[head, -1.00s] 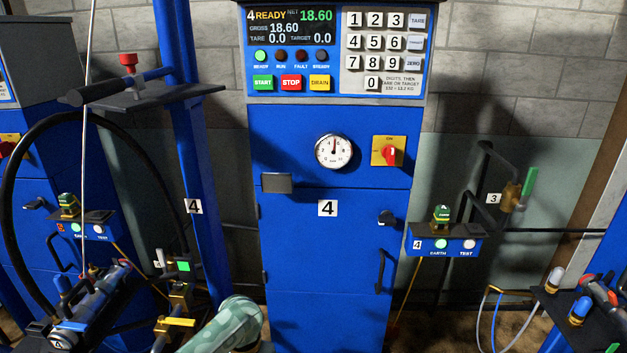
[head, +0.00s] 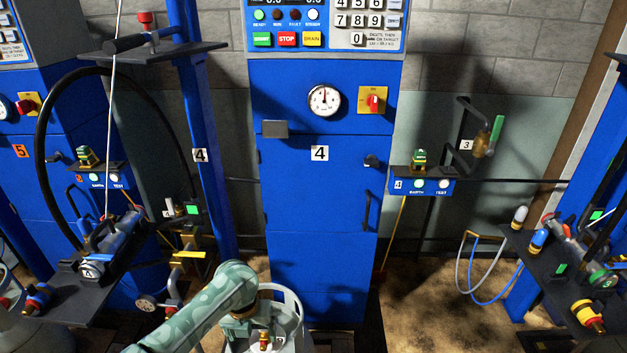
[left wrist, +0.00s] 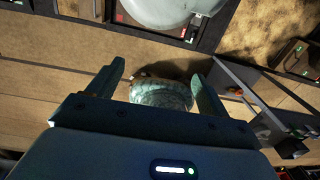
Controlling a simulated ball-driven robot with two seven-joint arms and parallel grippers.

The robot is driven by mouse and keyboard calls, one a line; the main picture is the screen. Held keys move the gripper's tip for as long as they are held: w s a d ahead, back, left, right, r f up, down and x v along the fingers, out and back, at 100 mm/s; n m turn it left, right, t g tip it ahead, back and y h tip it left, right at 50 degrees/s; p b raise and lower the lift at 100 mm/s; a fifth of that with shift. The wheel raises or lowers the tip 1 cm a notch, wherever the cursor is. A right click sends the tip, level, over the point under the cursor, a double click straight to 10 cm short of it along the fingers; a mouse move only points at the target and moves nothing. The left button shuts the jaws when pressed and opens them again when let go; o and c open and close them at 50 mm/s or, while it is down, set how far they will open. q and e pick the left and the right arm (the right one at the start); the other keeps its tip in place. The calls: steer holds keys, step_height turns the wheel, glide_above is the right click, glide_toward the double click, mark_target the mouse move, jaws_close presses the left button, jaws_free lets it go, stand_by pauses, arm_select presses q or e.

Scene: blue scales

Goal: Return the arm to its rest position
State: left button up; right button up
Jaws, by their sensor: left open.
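My left arm, in a mottled green cover, comes in at the bottom left of the head view and ends over a pale gas cylinder (head: 296,325). Its gripper jaws cannot be made out there. In the left wrist view my left gripper (left wrist: 160,84) is open, its two dark fingers spread apart with nothing gripped. A mottled green rounded part, apparently my own, shows beyond and between the fingers. A pale rounded body (left wrist: 170,10) shows at the top edge of that view, clear of the fingers. My right gripper is not in view.
The blue scale cabinet marked 4 (head: 315,215) stands ahead. A black shelf (head: 75,298) with a filling head is at left, beside a blue post (head: 205,150). Another equipped shelf (head: 545,255) is at right. Bare floor (head: 430,300) lies between cabinet and right shelf.

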arm_select(q)
steer(key=w+a+f+n+t+h, duration=0.15)
steer(key=w+f+n+t, duration=0.3)
steer(key=n, duration=1.15)
steer(key=s+a+f+n+y, duration=0.1)
steer(key=s+a+f+n, duration=0.2)
steer(key=s+f+n, duration=0.35)
steer(key=s+a+f+n, duration=0.2)
steer(key=s+f+n, duration=0.4)
steer(key=s+f, duration=0.15)
steer(key=s+a+f+n+g, duration=0.1)
steer(key=s+f, duration=0.2)
steer(key=s, duration=0.8)
steer(key=s+a+f+n+g, duration=0.1)
steer(key=s+f, duration=0.3)
steer(key=s, duration=0.8)
steer(key=s+a+f+n+g, duration=0.1)
steer(key=s+f, duration=0.3)
steer(key=s, duration=0.7)
steer(key=shift+s+a+f+n+y, duration=0.15)
steer(key=shift+a+n+y, duration=0.3)
steer(key=shift+a, duration=0.2)
steer(key=shift+g, duration=0.85)
steer(key=s, duration=1)
steer(key=shift+s, duration=0.4)
steer(key=shift+c, duration=0.3)
